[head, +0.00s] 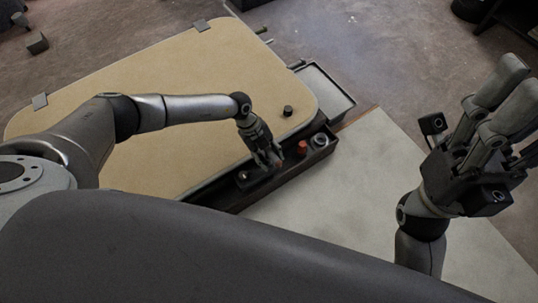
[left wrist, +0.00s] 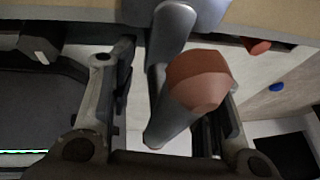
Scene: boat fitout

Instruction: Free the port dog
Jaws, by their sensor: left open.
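My left gripper (head: 268,160) is open over the dark tray along the near right edge of the tan panel. In the left wrist view a grey lever with an orange-red end (left wrist: 200,80) lies between its spread fingers (left wrist: 165,110). No clear contact shows on either side. A second red part (left wrist: 257,46) shows behind it at the upper right. In the head view a red knob (head: 303,147) stands just right of the gripper. I cannot tell which lever is the port dog. My right gripper (head: 515,82) is raised at the right, its fingers apart and empty.
A grey ring (head: 320,140) sits at the tray's (head: 235,198) right end. A pale board (head: 375,180) lies clear to the right.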

